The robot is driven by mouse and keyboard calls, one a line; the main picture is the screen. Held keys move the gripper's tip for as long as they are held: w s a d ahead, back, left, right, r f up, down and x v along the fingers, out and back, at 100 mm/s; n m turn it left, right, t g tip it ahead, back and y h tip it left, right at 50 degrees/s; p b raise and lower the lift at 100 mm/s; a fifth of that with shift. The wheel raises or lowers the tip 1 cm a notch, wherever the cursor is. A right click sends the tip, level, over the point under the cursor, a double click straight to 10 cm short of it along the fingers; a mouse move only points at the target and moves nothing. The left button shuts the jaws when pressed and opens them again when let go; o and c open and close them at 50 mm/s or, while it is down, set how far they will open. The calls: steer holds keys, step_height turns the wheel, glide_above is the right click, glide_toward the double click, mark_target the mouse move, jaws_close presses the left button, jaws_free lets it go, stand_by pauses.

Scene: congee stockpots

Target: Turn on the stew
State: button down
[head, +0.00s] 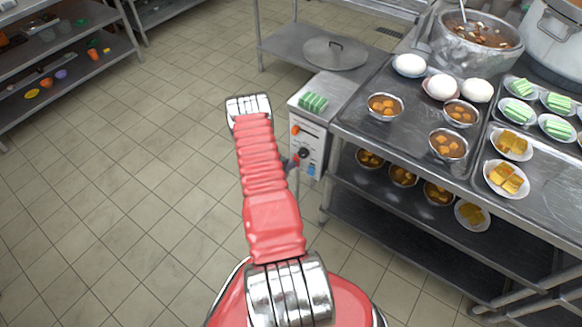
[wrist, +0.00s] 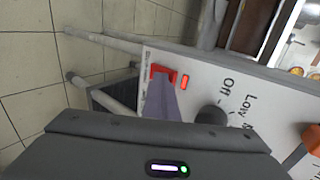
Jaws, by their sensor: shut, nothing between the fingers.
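The stew is in a large metal pot (head: 478,38) with a ladle, at the top right of the head view. A white control panel (head: 308,148) fronts a metal unit left of the counter. In the wrist view the panel (wrist: 225,75) carries a red switch (wrist: 158,69), a lit red indicator (wrist: 185,82) and a dark knob (wrist: 211,115) near the words Off and Low. My gripper (wrist: 161,82) is shut and empty, its tip over the lower part of the red switch; I cannot tell whether it touches.
An orange control (wrist: 312,139) sits at the panel's right in the wrist view. The counter (head: 408,135) holds bowls, white buns and plates. A round lid (head: 335,53) lies on a shelf behind the unit. The tiled floor (head: 130,170) to the left is clear.

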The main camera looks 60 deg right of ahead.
steer(key=shift+a, duration=0.1)
steer(key=w+a+r, duration=0.2)
steer(key=a+r, duration=0.1)
steer(key=a, duration=1)
steer(key=shift+r, duration=0.2)
steer(key=shift+w, duration=0.1)
stand_by(0.4)
